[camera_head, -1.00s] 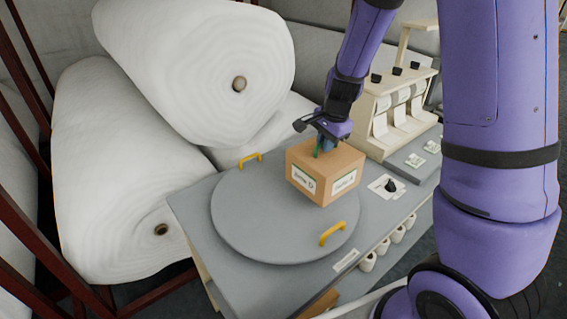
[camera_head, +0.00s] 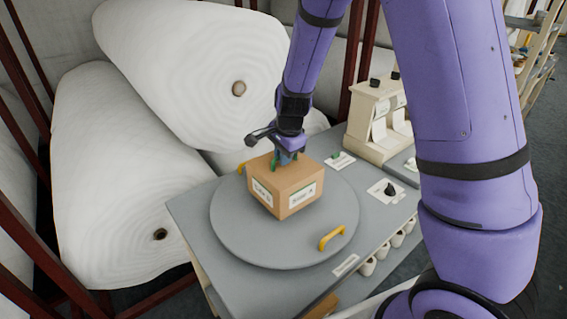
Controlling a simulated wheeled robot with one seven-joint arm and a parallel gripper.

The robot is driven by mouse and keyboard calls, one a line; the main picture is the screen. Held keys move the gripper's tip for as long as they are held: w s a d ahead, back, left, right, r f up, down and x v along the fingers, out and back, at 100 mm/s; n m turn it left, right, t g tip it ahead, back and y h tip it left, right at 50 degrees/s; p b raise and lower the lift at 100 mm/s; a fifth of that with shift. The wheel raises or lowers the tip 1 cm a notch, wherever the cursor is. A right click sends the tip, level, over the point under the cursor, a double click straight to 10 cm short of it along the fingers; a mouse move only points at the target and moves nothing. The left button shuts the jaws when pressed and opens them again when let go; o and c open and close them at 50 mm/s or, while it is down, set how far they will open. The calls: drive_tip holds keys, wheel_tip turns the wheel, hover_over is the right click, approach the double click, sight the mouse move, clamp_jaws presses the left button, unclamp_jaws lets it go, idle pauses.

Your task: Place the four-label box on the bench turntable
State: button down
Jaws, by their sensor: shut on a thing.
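The brown cardboard box (camera_head: 270,191) shows two white labels on its two visible sides; its other sides are hidden. It is over the middle of the round grey turntable (camera_head: 235,240), on top of the bench (camera_head: 190,215). I cannot tell whether its bottom touches the disc or is slightly above it. My gripper (camera_head: 287,160) points down at the box's top and is shut on it, with a bit of green showing at the fingers. The turntable has a yellow handle (camera_head: 332,237) at its front right and another at the back, partly behind the box.
Large white wadding rolls (camera_head: 190,70) lean behind and left of the bench. A cream dispenser (camera_head: 375,115) stands at the bench's back right. A black knob on a white plate (camera_head: 388,190) is right of the turntable. Small white rolls (camera_head: 382,253) sit under the front edge.

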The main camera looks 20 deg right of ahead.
drive_tip(key=shift+f, duration=1.35)
drive_tip(key=c, duration=1.2)
unclamp_jaws()
drive_tip(key=s+d+r+n, duration=0.1)
drive_tip(key=s+r, duration=0.2)
drive_tip(key=r, duration=0.4)
drive_tip(key=s+d+r+n+t+y, duration=0.1)
drive_tip(key=s+r+n, duration=0.15)
drive_tip(key=r, duration=0.35)
drive_tip(key=s+d+r+n, duration=0.1)
drive_tip(key=s+r, duration=0.3)
drive_tip(key=r, duration=0.3)
drive_tip(key=s+d+r+n, duration=0.1)
drive_tip(key=s+r+n, duration=0.1)
drive_tip(key=s, duration=0.4)
drive_tip(key=s+d+r+n+t+h, duration=0.1)
drive_tip(key=s+r+n, duration=0.2)
drive_tip(key=s, duration=0.4)
drive_tip(key=s+d+r+n+t, duration=0.1)
drive_tip(key=s+d+r+n, duration=0.1)
drive_tip(key=s+n, duration=0.3)
drive_tip(key=shift+s+r+h, duration=0.3)
drive_tip(key=shift+s+r, duration=0.3)
drive_tip(key=shift+s, duration=0.3)
